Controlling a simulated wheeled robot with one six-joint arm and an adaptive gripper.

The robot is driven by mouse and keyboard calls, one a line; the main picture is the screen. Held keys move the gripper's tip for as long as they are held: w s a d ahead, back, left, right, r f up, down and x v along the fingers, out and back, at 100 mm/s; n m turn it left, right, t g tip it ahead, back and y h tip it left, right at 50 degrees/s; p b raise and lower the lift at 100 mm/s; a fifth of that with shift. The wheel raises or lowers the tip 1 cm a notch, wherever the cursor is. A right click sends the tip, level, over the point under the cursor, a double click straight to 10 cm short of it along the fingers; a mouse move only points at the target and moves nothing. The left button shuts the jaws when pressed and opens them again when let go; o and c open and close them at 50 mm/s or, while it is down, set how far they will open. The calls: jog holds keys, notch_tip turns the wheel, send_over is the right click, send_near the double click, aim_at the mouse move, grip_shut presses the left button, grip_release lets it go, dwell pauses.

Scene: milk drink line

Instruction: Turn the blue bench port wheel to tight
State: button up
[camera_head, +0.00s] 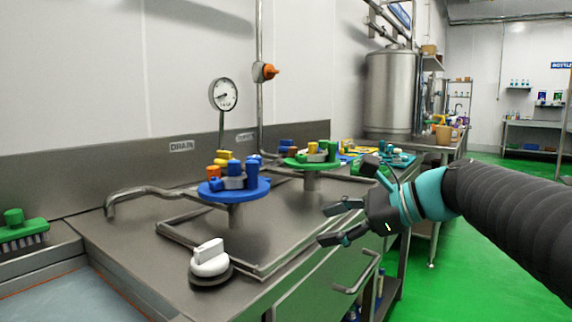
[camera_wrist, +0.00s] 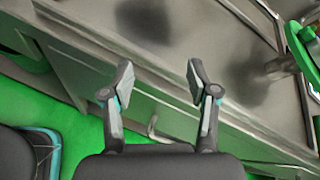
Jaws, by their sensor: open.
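The blue wheel (camera_head: 256,193) is a flat round disc on a short post on the steel bench, left of centre in the head view. Blue, orange and yellow pieces stand on or behind it and hide part of its top. My gripper (camera_head: 330,223) is open and empty, right of the blue wheel and apart from it, near the bench's front edge. In the wrist view my gripper (camera_wrist: 158,72) shows two spread fingers with nothing between them. The blue wheel is not visible in the wrist view.
A green wheel (camera_head: 307,168) on a post stands behind and right of the blue one; a green disc also shows in the wrist view (camera_wrist: 301,50). A white knob (camera_head: 209,258), a bent pipe (camera_head: 150,191) and a gauge (camera_head: 223,94) are nearby. Green floor lies right.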

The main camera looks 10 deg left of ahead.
aim_at(261, 159)
jog(key=w+a+r+m+g+y, duration=0.1)
jog(key=w+a+r+m+y, duration=0.3)
jog(key=w+r, duration=0.45)
jog(key=shift+y, duration=0.6)
jog(key=a, duration=1.2)
jog(key=shift+w+a+r, duration=0.1)
jog(key=shift+w+r, duration=0.25)
jog(key=shift+w, duration=0.05)
jog(key=shift+c, duration=0.2)
grip_shut()
